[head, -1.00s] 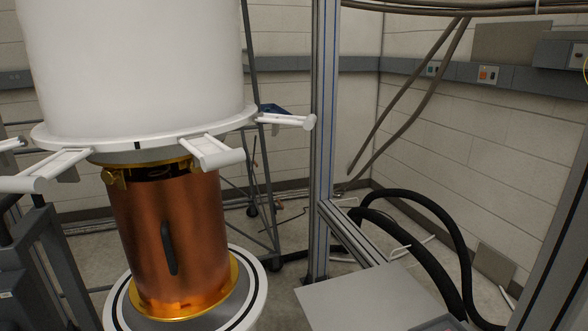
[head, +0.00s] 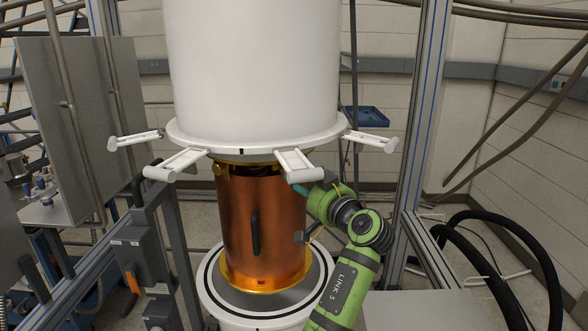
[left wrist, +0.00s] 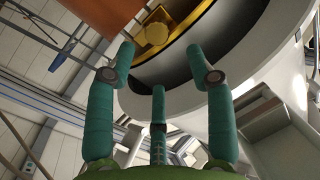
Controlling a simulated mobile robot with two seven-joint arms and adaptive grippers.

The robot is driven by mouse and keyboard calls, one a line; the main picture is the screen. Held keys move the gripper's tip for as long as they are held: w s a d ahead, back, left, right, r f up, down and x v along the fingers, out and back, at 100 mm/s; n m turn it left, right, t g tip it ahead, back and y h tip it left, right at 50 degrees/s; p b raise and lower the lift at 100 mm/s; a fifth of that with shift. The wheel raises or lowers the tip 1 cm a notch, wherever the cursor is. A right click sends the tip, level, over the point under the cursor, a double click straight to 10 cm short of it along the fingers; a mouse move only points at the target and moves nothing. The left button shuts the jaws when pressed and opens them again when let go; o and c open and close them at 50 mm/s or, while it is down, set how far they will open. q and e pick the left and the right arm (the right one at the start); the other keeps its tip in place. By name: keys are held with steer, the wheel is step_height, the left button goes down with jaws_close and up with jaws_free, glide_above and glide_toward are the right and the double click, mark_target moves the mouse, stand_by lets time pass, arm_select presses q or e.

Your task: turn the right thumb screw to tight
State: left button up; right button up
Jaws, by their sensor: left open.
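A gold thumb screw (left wrist: 154,35) shows in the left wrist view, on the gold flange (left wrist: 185,22) beside the copper can (left wrist: 88,15). My left gripper (left wrist: 160,60) has its teal fingers spread, with the screw just past and between the two upper fingertips; I see no contact. In the head view my left gripper (head: 310,190) is at the right of the copper can (head: 265,225), below the white flange. There the right thumb screw is hidden behind a white clamp arm and my gripper. Another gold screw (head: 221,170) shows at the left. My right gripper is not in view.
White clamp arms (head: 297,165) stick out around the white vessel (head: 250,70), close above my gripper. A metal frame post (head: 425,110) stands at the right, with black hoses (head: 540,260) beyond. A grey stand (head: 145,245) is at the left.

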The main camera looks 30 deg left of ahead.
arm_select(q)
steer(key=p+x, duration=0.2)
steer(key=x, duration=0.4)
steer(key=c, duration=0.3)
jaws_close()
